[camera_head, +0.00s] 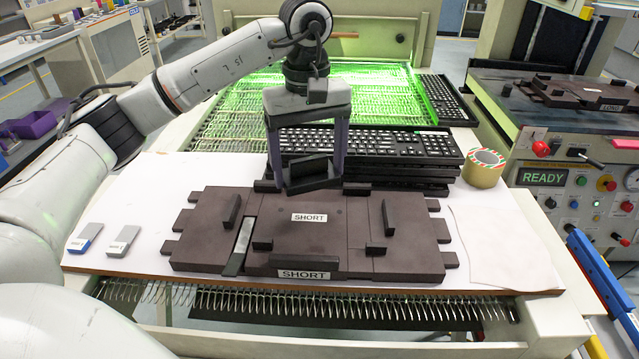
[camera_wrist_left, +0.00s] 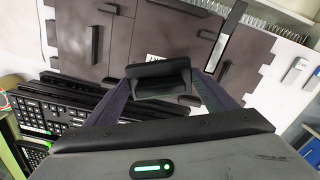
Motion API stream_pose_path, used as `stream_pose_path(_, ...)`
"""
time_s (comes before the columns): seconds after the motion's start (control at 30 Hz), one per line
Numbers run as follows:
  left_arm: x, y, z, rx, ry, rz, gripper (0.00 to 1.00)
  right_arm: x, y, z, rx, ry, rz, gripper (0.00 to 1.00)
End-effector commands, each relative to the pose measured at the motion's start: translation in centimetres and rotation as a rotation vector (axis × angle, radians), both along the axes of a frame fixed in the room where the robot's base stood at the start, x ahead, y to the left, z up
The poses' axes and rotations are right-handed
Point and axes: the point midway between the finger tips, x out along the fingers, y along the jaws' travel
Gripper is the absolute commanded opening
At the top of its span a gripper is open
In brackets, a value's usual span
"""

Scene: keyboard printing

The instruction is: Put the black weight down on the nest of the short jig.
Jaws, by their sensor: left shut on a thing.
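The black weight (camera_head: 308,168) is held between the two fingers of my left gripper (camera_head: 308,178), which is shut on it. It hangs at the far edge of the short jig, in front of the stacked keyboards; its exact height above the jig is hard to tell. The short jig (camera_head: 345,225) is a dark brown board with two SHORT labels, black blocks and side tabs, lying on the white table. In the left wrist view the weight (camera_wrist_left: 160,76) sits between the fingertips, with the jig (camera_wrist_left: 110,40) behind it. My right gripper is not in view.
Stacked black keyboards (camera_head: 370,142) stand behind the jig, with a tape roll (camera_head: 484,168) to their right. A LONG jig (camera_head: 575,92) sits on the machine at right.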

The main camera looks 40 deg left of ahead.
Motion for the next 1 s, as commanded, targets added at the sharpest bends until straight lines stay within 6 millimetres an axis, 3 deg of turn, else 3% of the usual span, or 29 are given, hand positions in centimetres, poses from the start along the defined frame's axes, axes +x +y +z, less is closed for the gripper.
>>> stream_pose_path(0.2,-0.1,0.0,-3.5,0.0,0.0,-0.001,0.17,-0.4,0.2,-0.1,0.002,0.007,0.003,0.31)
stream_pose_path(0.53,0.0,0.0,-5.8,-0.001,-0.002,-0.001,0.17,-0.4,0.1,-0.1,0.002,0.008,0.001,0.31)
stream_pose_path(0.73,-0.1,0.0,-8.3,-0.001,0.0,-0.001,0.17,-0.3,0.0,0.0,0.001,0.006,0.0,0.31)
stream_pose_path(1.0,0.0,0.0,-8.6,-0.001,-0.004,0.0,0.17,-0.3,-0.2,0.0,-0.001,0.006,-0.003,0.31)
